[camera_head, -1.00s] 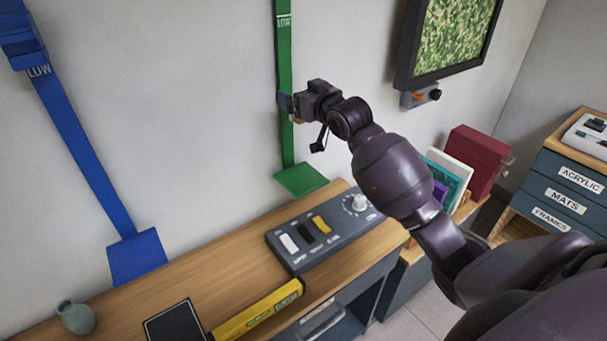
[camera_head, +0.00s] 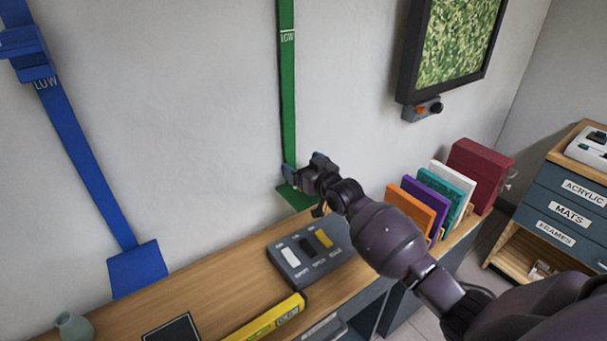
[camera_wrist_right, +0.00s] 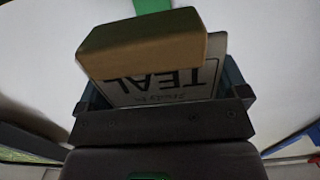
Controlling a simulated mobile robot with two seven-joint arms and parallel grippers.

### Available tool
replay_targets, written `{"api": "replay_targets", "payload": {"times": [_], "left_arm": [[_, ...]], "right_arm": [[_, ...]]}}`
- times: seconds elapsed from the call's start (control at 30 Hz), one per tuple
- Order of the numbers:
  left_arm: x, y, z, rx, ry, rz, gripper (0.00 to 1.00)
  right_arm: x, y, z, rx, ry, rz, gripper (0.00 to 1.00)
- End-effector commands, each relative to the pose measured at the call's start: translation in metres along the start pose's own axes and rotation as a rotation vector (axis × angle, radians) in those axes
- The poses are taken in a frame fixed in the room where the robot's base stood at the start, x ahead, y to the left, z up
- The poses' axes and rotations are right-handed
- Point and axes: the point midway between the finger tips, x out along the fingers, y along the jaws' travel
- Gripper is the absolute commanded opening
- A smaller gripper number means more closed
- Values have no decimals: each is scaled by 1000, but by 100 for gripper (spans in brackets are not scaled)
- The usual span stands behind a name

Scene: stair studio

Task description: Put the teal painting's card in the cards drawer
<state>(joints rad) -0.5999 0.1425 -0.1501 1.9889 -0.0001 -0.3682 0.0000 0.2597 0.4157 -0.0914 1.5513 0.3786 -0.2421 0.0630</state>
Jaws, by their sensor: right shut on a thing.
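My right gripper (camera_head: 304,172) is low in front of the green strip, just above its green foot (camera_head: 290,198). In the right wrist view it is shut on a white card (camera_wrist_right: 190,85) with the word TEAL upside down and a wooden block (camera_wrist_right: 145,42) at its far edge. In the head view the card is too small or hidden to make out. A teal painting (camera_head: 452,182) stands in a row with orange, purple and white ones. No drawer labelled for cards shows. My left gripper is out of view.
A grey switch panel (camera_head: 290,262), a yellow level (camera_head: 265,322), a dark frame and a vase (camera_head: 75,325) are on the wooden bench (camera_head: 215,290). A red box (camera_head: 480,170) and a cabinet labelled ACRYLIC, MATS, FRAMES (camera_head: 560,205) stand right.

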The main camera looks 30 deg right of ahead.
Motion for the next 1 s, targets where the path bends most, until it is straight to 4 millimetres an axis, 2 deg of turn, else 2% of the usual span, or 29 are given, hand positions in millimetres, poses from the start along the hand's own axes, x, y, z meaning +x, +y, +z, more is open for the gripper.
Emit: {"api": "replay_targets", "payload": {"times": [0.03,0.2,0.63,0.67,0.7,1.0], "left_arm": [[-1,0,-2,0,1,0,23],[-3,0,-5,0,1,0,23],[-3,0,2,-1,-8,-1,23],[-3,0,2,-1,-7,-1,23],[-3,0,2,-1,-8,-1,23],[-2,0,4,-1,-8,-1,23]], "right_arm": [[0,0,9,1,-5,1,70],[1,0,24,0,-2,0,70],[1,0,30,0,-1,0,70],[1,0,30,0,-1,0,96],[1,0,30,0,-1,0,100],[1,0,30,1,-1,0,100]]}}
